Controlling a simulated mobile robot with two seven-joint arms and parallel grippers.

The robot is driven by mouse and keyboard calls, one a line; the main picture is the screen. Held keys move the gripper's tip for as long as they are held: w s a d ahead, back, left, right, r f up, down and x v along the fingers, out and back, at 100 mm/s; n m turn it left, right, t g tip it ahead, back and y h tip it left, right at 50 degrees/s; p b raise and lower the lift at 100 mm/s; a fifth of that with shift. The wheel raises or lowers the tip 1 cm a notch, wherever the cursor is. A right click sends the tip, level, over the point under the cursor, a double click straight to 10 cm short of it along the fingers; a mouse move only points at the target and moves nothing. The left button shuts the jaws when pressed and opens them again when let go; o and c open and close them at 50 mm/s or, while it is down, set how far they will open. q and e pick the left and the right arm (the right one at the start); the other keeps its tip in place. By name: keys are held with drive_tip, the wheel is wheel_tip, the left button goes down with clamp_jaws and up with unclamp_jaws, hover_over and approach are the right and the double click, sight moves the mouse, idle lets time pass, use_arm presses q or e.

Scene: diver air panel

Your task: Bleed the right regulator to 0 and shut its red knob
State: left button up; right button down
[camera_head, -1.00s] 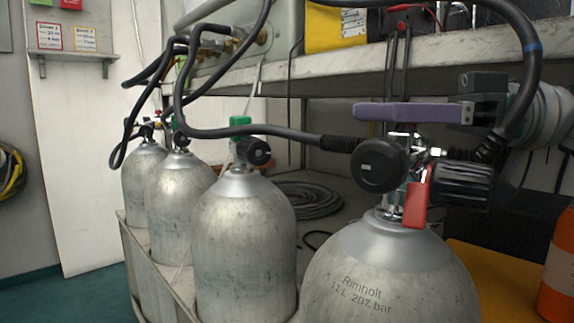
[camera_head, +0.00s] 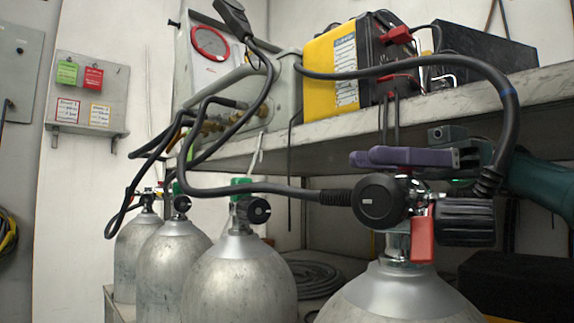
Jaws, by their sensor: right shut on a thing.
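The right regulator is a black round body (camera_head: 378,201) on the valve (camera_head: 397,245) of the nearest grey cylinder (camera_head: 400,297), at right. A red flat piece, perhaps the red knob (camera_head: 422,238), hangs at the valve's front. A ribbed black knob (camera_head: 464,222) sticks out to its right. My right gripper (camera_head: 385,157), with purple fingers, lies level across the top of the regulator. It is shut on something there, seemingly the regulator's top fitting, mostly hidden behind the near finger. The arm comes in from the right. My left gripper is out of view.
A black hose (camera_head: 508,100) arches over the gripper, and another (camera_head: 285,190) runs left from the regulator. More cylinders (camera_head: 240,280) stand to the left. A shelf (camera_head: 450,103) behind carries a yellow-and-black case (camera_head: 335,65). A red-rimmed gauge (camera_head: 210,43) is on the panel at back left.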

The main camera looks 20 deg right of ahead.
idle(0.3)
drive_tip(key=c, duration=0.7)
unclamp_jaws()
